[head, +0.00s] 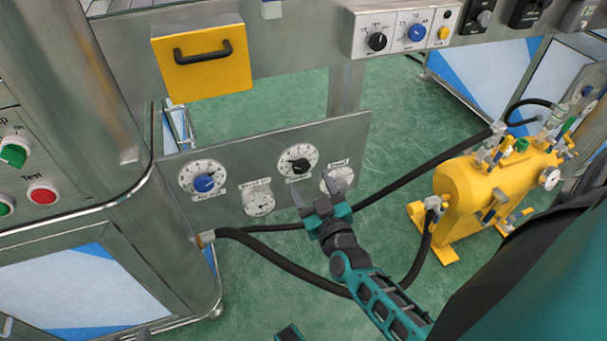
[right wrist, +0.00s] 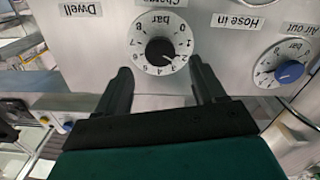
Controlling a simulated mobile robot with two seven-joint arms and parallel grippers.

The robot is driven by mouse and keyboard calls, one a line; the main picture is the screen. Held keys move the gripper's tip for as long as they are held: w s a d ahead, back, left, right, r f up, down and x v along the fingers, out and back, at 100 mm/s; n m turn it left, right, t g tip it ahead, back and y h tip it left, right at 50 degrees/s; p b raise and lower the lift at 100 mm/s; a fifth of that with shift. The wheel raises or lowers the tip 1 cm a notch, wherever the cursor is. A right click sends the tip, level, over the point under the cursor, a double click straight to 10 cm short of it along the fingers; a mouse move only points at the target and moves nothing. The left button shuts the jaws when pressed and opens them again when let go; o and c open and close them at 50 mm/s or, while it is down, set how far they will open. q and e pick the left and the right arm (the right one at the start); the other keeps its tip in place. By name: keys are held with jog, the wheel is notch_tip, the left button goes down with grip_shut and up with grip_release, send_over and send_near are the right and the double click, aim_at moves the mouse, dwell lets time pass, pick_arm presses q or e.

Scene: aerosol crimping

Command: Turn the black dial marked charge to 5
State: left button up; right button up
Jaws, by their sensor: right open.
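The black charge dial (head: 299,165) is on the upper right of the low grey panel, with a white numbered face. In the right wrist view the dial (right wrist: 160,52) appears upside down under its partly cut-off label, and its white mark seems to point near 2. My right gripper (head: 318,190) is open in front of the panel, just below the dial in the head view. In the right wrist view its two fingers (right wrist: 160,70) stand on either side of the dial's lower part, with the knob clear between them and no visible contact.
The panel (head: 230,165) also bears a blue air-out dial (head: 204,183) and two gauges (head: 258,198). Black hoses (head: 285,262) run behind and beside my right arm to a yellow tank (head: 470,195). A yellow drawer front (head: 202,75) is above.

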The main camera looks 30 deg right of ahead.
aim_at(302, 168)
jog(key=b+x, duration=0.1)
jog(key=x, duration=0.4)
jog(key=shift+w, duration=0.2)
pick_arm(q)
jog(key=shift+w+d, duration=0.25)
jog(key=shift+d, duration=0.15)
pick_arm(e)
jog(key=shift+c, duration=0.5)
jog(key=c, duration=1)
pick_arm(q)
jog(key=shift+a+f, duration=0.15)
jog(key=shift+f, duration=0.05)
pick_arm(e)
jog(key=shift+o, duration=0.2)
